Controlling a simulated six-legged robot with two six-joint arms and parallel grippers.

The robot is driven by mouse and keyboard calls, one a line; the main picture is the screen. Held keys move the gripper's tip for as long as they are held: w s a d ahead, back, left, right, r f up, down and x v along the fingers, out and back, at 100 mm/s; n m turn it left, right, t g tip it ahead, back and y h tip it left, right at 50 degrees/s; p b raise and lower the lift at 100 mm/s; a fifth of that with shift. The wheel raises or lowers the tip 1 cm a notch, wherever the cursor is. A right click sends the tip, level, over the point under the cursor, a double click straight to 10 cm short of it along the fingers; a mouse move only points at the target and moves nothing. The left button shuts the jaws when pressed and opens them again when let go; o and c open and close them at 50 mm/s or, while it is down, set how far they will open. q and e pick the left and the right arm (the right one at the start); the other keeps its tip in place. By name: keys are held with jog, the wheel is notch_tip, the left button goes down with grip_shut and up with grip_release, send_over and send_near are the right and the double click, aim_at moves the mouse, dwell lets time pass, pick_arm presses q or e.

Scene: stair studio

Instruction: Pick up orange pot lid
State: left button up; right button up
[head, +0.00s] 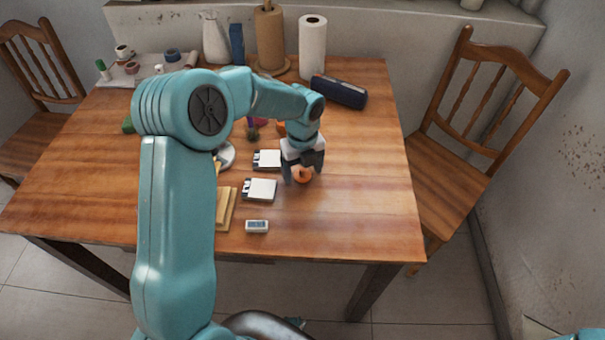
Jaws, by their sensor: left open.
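A small round orange thing, which looks like the orange pot lid (302,176), lies on the wooden table (360,215) right of the white square items. My left gripper (304,171) is open and points down at it, with one finger on each side in the picture. I cannot tell whether the fingers touch it. The gripper hides part of it. Another orange object (281,128) shows partly behind my left arm. My right gripper is not in view.
Two white-topped square items (259,190) and a small grey device (257,226) lie left of the gripper. The table's right side is clear.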

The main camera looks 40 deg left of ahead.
pick_arm(q)
jog(key=c, duration=1.1)
